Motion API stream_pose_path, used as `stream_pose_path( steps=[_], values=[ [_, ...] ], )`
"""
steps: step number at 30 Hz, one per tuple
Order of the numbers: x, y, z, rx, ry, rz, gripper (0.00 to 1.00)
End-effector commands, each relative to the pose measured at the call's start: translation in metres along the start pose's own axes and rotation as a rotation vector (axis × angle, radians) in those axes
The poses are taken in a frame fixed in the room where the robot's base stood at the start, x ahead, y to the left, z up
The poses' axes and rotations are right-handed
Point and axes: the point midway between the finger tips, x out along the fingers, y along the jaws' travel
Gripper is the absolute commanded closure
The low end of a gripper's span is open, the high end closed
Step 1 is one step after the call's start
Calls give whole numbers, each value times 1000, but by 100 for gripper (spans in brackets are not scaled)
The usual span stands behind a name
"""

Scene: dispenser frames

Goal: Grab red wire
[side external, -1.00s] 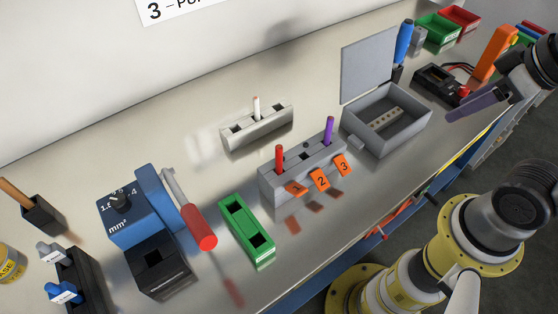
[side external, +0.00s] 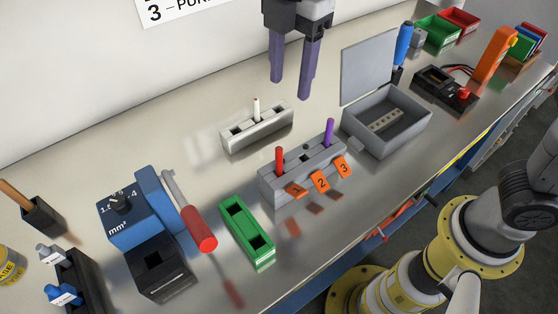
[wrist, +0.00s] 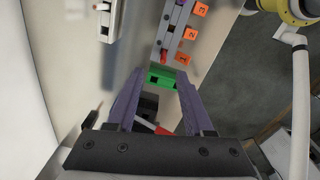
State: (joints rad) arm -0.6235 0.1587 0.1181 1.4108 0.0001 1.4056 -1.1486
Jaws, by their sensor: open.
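The red wire (side external: 279,158) stands upright in the slot tagged 1 of the grey dispenser block (side external: 268,189). It also shows in the wrist view (wrist: 163,56), just beyond the gap between my fingers. My gripper (side external: 290,88) has two purple fingers pointing down, held above the bench behind the dispenser blocks. Its fingers are apart with nothing between them, and they also show in the wrist view (wrist: 155,98). A purple wire (side external: 329,131) stands in the same block near tag 3.
A white block (side external: 258,133) with a white wire stands behind the grey block. A green holder (side external: 246,232), a blue tool (side external: 135,216) with a red handle and a black holder (side external: 160,268) stand to the left. An open grey box (side external: 400,130) is at right.

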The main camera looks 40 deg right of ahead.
Motion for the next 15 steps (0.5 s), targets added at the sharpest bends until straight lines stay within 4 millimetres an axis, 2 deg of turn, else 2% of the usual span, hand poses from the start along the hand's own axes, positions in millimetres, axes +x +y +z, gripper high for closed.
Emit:
stream_pose_path(
  steps=[1, 4, 8, 15],
  values=[
    [11, -1, -13, -28, -9, -23, 48],
    [23, -6, -25, -59, -20, -47, 48],
    [34, -8, -27, -65, -20, -48, 48],
    [80, -10, -25, -62, -21, -50, 48]
  ],
)
